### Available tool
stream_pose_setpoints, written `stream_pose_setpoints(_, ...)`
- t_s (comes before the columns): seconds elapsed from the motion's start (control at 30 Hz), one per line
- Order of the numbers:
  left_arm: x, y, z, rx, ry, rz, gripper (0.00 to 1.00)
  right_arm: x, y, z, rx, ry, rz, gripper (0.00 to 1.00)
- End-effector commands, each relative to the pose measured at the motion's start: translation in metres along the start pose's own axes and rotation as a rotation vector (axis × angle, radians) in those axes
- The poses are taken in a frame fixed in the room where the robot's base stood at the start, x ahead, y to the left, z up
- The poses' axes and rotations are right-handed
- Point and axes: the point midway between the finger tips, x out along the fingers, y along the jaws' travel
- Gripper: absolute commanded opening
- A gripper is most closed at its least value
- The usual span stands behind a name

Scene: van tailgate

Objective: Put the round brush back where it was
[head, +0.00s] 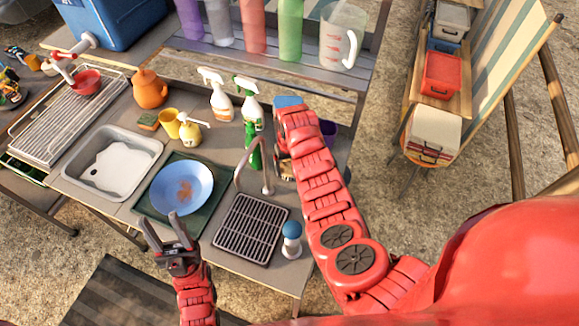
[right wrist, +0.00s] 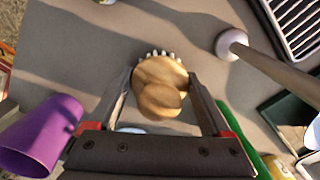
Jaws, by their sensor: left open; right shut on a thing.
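The round brush (right wrist: 160,88), with a round wooden body, a wooden knob and pale bristles, sits between the fingers of my right gripper (right wrist: 161,100) in the right wrist view. That gripper is shut on it, over the grey counter; I cannot tell whether the bristles touch the counter. My left gripper (head: 170,228) is open and empty, in front of the blue plate (head: 182,187).
Near the right gripper stand a purple cup (right wrist: 42,138), the tap base (right wrist: 231,44) and a green bottle (head: 253,148). A black drain grid (head: 250,228) and a blue-topped white item (head: 291,240) are at the counter's front. The sink (head: 112,162) is left.

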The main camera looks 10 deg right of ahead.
Motion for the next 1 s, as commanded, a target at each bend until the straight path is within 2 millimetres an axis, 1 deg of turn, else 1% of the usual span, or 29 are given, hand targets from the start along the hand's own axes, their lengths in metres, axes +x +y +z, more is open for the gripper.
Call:
stream_pose_setpoints(0.07, -0.004, 0.0, 0.001, 0.0, 0.0, 0.0, 0.5, 0.004, 0.0, 0.0, 0.0, 0.0, 0.0, 0.38)
stream_pose_setpoints(0.1, -0.002, 0.0, 0.0, 0.0, 0.0, 0.0, 0.5, 0.003, 0.0, 0.0, 0.0, 0.0, 0.0, 0.9)
stream_pose_setpoints(0.17, -0.002, 0.0, 0.0, 0.0, 0.0, 0.0, 0.5, 0.002, 0.0, 0.0, 0.0, 0.0, 0.0, 1.0)
stream_pose_setpoints(0.37, -0.002, 0.0, 0.0, 0.0, 0.0, 0.0, 0.5, 0.002, 0.0, 0.0, 0.0, -0.001, 0.0, 1.0)
stream_pose_setpoints(0.47, 0.003, 0.0, -0.001, 0.0, 0.0, 0.0, 0.5, -0.003, 0.0, 0.0, 0.0, 0.0, 0.0, 1.0)
stream_pose_setpoints(0.53, -0.002, 0.0, 0.0, 0.0, 0.0, 0.0, 0.5, -0.004, 0.0, -0.001, 0.0, 0.002, 0.0, 1.0)
stream_pose_setpoints(0.63, -0.006, 0.0, 0.001, 0.0, 0.0, 0.0, 0.5, -0.012, 0.0, -0.001, 0.0, 0.0, -0.001, 1.0)
stream_pose_setpoints(0.77, -0.012, 0.001, 0.002, 0.0, 0.0, 0.0, 0.5, -0.03, 0.0, -0.001, -0.001, 0.004, 0.001, 1.0)
stream_pose_setpoints(0.9, -0.025, 0.001, 0.004, 0.0, 0.0, 0.0, 0.5, -0.059, 0.0, -0.001, -0.001, 0.006, 0.0, 1.0)
stream_pose_setpoints(0.93, -0.018, 0.001, 0.003, 0.0, 0.0, 0.0, 0.5, -0.072, -0.001, -0.001, -0.003, 0.005, 0.001, 1.0)
stream_pose_setpoints(1.0, -0.01, 0.001, 0.002, 0.0, 0.0, 0.0, 0.5, -0.091, -0.001, -0.001, -0.002, 0.003, 0.002, 1.0)
